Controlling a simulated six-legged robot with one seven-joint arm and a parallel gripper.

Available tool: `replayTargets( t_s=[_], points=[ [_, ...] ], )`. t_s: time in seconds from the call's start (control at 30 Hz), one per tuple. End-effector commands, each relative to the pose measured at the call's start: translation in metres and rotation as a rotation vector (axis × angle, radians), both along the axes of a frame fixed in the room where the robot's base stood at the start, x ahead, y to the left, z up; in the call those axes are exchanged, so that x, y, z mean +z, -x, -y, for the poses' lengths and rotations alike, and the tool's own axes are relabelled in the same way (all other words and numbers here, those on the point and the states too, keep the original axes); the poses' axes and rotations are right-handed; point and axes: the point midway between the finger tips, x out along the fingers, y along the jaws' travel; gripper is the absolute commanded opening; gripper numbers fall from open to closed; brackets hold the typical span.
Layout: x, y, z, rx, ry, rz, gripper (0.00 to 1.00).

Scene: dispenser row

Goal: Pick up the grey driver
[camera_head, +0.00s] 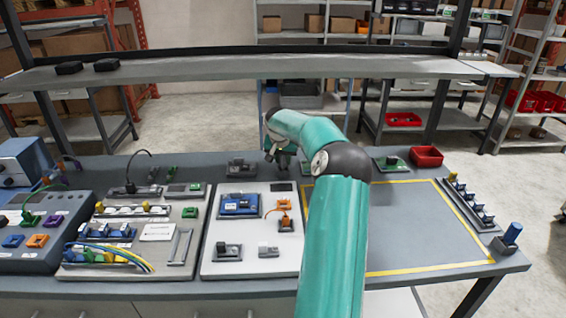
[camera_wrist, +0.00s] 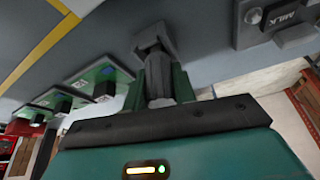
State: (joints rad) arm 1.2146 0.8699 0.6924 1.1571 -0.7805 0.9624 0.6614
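My gripper (camera_head: 283,165) is low over the back part of the bench, just right of the middle in the head view. In the wrist view my gripper (camera_wrist: 163,80) has its fingers on either side of a grey upright piece (camera_wrist: 152,40), which looks like the grey driver. Its blocky top shows beyond the fingers. I cannot tell whether the fingers press on it or only stand around it, nor whether it touches the bench. In the head view the piece cannot be made out at the fingertips.
A grey device marked MILK (camera_wrist: 285,22) stands close by in the wrist view. Several green boards (camera_wrist: 100,78) line the other side. A white board (camera_head: 225,262) with modules lies in front. The yellow-taped area (camera_head: 430,230) is clear.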

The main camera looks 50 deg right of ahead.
Motion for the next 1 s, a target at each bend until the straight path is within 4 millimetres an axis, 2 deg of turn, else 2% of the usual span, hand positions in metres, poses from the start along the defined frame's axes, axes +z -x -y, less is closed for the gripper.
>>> replayTargets(
  t_s=[0.3,0.47,0.67,0.87,1.0],
  points=[
    [0.001,0.000,0.000,0.000,0.001,0.000,0.03],
    [0.009,0.000,0.000,0.000,0.002,0.001,0.03],
    [0.035,0.000,0.000,0.001,0.004,0.001,0.03],
    [0.064,0.015,-0.021,0.000,0.005,0.000,0.03],
    [0.092,0.029,-0.040,0.000,0.006,0.001,0.03]
  ],
)
